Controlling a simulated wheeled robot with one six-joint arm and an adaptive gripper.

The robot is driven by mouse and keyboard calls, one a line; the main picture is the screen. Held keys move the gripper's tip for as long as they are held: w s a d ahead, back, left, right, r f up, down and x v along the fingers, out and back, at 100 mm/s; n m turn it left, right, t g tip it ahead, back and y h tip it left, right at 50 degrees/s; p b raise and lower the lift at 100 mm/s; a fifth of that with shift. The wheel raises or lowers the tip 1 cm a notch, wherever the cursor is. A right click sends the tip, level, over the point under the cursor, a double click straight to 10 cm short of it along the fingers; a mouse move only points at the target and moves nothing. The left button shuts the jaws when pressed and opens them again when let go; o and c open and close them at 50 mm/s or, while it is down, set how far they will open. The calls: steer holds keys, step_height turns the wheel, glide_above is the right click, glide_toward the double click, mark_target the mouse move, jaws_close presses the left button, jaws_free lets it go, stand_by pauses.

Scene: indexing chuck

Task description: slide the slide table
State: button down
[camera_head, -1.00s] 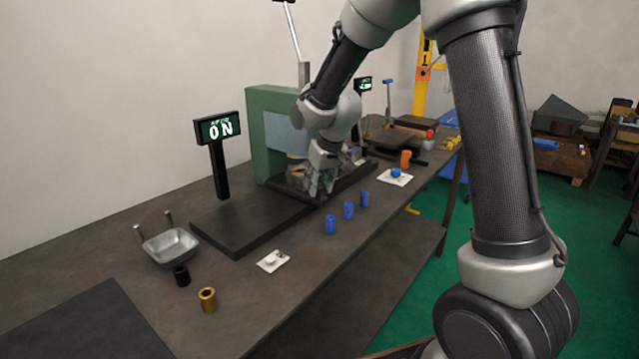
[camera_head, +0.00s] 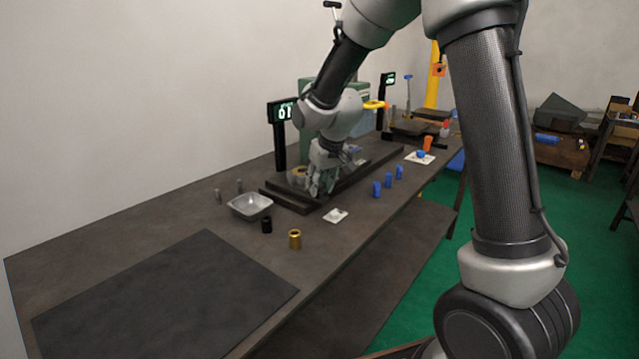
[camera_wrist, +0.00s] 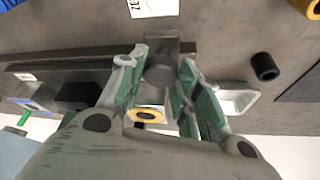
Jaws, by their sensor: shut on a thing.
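The slide table sits on a long dark rail (camera_head: 375,163) on the bench and is mostly hidden behind my gripper in the head view. My gripper (camera_head: 318,188) is low at the rail's near left end. In the wrist view my gripper (camera_wrist: 160,62) is shut on a grey handle (camera_wrist: 160,72) with a rounded end. A yellow ring (camera_wrist: 146,116) shows between the fingers, and part of it shows beside my gripper in the head view (camera_head: 298,172).
A metal tray (camera_head: 250,206) stands just left of the rail's near end, with a black cup (camera_head: 266,225) and gold cup (camera_head: 295,239) in front. Blue cylinders (camera_head: 376,188) line the front edge. A green frame (camera_head: 305,125) stands behind my arm. A dark mat (camera_head: 165,290) is clear.

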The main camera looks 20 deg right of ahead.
steer(key=shift+s+a+f, duration=0.1)
steer(key=shift+s+a, duration=0.05)
steer(key=c, duration=1)
jaws_free()
steer(key=shift+a, duration=0.15)
steer(key=shift+c, duration=0.2)
steer(key=shift+r, duration=0.25)
steer(key=v, duration=1.1)
steer(key=shift+s+r, duration=0.25)
steer(key=shift+s, duration=0.05)
